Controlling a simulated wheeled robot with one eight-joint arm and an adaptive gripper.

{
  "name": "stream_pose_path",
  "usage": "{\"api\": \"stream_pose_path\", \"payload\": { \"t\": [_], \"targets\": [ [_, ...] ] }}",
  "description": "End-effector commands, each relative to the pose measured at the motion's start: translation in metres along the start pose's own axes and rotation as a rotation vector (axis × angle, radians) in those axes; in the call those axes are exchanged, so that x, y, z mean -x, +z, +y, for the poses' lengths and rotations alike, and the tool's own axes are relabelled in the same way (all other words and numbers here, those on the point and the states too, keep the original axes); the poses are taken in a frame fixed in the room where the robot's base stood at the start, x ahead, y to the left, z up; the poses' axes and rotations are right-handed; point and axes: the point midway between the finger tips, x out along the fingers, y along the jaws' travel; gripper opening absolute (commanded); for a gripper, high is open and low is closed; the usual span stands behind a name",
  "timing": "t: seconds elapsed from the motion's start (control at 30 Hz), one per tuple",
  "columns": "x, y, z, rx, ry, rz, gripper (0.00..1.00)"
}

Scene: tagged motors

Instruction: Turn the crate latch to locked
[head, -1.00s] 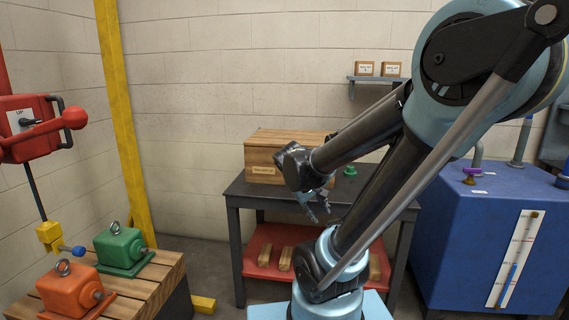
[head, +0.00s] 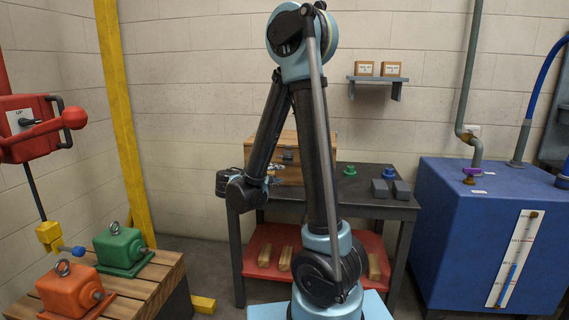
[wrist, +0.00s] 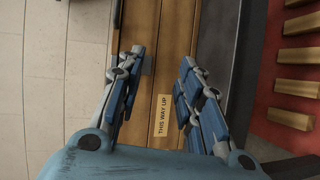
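The wooden crate (head: 286,175) stands on the left part of the dark table, partly hidden behind my arm in the head view. A small dark fitting (head: 288,154), which may be the latch, shows on its front. In the wrist view the crate's planks (wrist: 178,35) and its "THIS WAY UP" label (wrist: 163,115) lie beyond my fingers. A small grey piece (wrist: 148,64) on the crate sits beside the left finger, perhaps part of the latch. My gripper (wrist: 160,68) is open, with nothing between its fingers. I cannot tell whether it touches the crate.
The dark table (head: 340,205) also holds a green knob-like part (head: 349,170) and two grey blocks (head: 380,188). Wooden bars lie on its red lower shelf (head: 262,235). A blue tank (head: 460,230) stands to the right. Green (head: 120,250) and orange (head: 68,290) motors sit at left.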

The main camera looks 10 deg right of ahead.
Motion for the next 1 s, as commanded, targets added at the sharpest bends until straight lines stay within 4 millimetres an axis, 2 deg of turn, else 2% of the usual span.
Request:
{"api": "stream_pose_path", "payload": {
  "t": [0.03,0.2,0.47,0.67,1.0],
  "targets": [
    [0.006,-0.012,-0.001,0.008,0.033,0.018,0.33],
    [0.020,-0.035,-0.001,0.024,0.129,0.056,0.33],
    [0.025,-0.045,-0.001,0.031,0.178,0.075,0.33],
    [0.007,-0.046,0.002,0.030,0.178,0.073,0.33],
    [-0.038,-0.049,0.011,0.030,0.177,0.071,0.33]
  ]
}}
